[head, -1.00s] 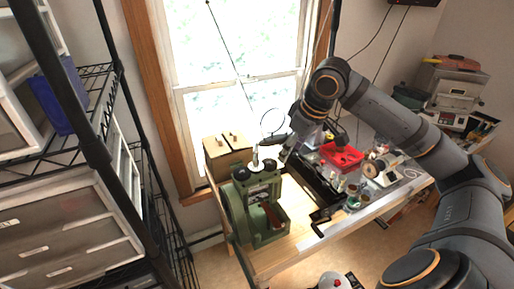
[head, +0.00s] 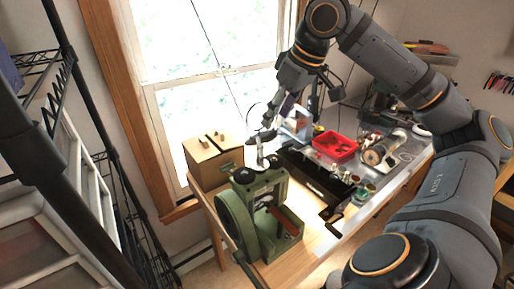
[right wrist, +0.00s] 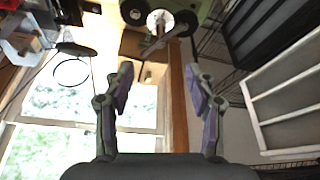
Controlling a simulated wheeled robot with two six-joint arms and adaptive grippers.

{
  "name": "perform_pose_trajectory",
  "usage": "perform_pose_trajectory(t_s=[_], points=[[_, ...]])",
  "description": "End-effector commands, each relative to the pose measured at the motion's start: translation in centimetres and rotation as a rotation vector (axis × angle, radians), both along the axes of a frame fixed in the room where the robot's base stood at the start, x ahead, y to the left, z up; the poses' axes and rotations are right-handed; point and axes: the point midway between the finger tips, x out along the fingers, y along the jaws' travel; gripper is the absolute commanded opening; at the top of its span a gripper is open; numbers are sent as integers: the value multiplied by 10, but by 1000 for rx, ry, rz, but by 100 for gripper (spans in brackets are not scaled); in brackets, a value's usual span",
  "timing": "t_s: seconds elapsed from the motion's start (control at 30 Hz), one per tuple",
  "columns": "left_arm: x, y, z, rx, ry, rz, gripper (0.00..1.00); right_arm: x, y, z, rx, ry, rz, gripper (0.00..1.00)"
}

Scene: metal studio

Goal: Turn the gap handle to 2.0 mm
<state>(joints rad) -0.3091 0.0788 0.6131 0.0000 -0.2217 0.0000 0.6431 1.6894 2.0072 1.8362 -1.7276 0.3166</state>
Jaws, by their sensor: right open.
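The green rolling mill (head: 262,215) stands on the near left corner of the bench. Its gap handle (head: 261,155) is a small pale upright piece on top, between dark round knobs. In the right wrist view the handle (right wrist: 159,20) shows at the top edge, with the mill's green body around it. My right gripper (head: 268,132) is just above and behind the handle in the head view. In the right wrist view its two fingers (right wrist: 158,85) are wide apart with nothing between them. The scale on the handle cannot be read. My left gripper is not in view.
A cardboard box (head: 205,165) stands left of the mill, by the window. A red tray (head: 336,145), a dark crank (head: 333,222) and small tools crowd the bench to the right. A wire shelf (head: 75,130) stands at far left.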

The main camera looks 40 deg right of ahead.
Motion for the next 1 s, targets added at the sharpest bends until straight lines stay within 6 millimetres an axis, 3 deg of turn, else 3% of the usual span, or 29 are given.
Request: perform_pose_trajectory(t_s=[0.17,0.37,0.6,1.0], points=[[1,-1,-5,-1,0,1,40,4,1,-10,1,0,1,56],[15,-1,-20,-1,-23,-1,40,19,3,-50,2,3,2,56],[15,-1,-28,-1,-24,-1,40,35,5,-87,0,2,1,56],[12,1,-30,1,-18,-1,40,40,6,-96,0,-1,1,56]])
